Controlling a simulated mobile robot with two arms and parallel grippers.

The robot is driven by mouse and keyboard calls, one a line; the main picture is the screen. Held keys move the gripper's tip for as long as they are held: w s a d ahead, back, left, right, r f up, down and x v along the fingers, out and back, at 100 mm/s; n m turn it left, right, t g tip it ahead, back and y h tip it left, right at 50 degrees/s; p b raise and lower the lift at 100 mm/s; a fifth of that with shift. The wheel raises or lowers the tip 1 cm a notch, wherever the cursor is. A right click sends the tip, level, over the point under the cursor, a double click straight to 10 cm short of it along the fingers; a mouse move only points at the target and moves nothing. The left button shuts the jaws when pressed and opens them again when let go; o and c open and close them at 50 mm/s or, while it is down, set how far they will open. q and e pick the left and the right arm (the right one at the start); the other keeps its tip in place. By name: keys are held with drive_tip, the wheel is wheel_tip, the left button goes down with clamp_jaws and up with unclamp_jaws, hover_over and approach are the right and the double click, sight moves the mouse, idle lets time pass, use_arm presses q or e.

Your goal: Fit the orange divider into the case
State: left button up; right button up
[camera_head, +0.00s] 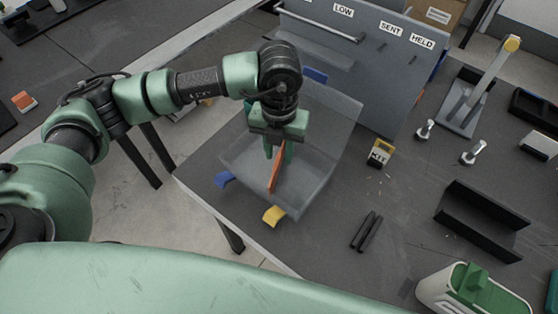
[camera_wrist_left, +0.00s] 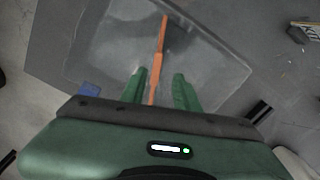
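The clear, see-through case (camera_head: 310,175) stands open on the dark table near its left corner, lid raised at the back. The thin orange divider (camera_head: 274,178) is inside the case, seen nearly edge-on; I cannot tell whether it is seated in a slot. My left gripper (camera_head: 278,153) points down into the case above the divider. In the left wrist view, the divider (camera_wrist_left: 158,62) runs between the two green fingers (camera_wrist_left: 159,85), with gaps visible beside it, nearer the left finger. The fingers are apart. My right gripper is not in view.
Blue (camera_head: 225,180) and yellow (camera_head: 274,215) latches stick out from the case. A grey labelled panel (camera_head: 360,60) stands behind. A KIT box (camera_head: 380,153), black rods (camera_head: 366,231) and a black channel (camera_head: 482,220) lie to the right.

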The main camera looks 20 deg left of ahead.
sight(277, 162)
use_arm(q)
drive_tip(key=f, duration=0.2)
drive_tip(key=f+p, duration=0.1)
drive_tip(key=f, duration=0.3)
drive_tip(key=shift+w+a+f+p, duration=0.1)
drive_tip(key=shift+a+f+p, duration=0.1)
drive_tip(key=shift+a+p, duration=0.15)
drive_tip(key=shift+f, duration=0.45)
clamp_jaws()
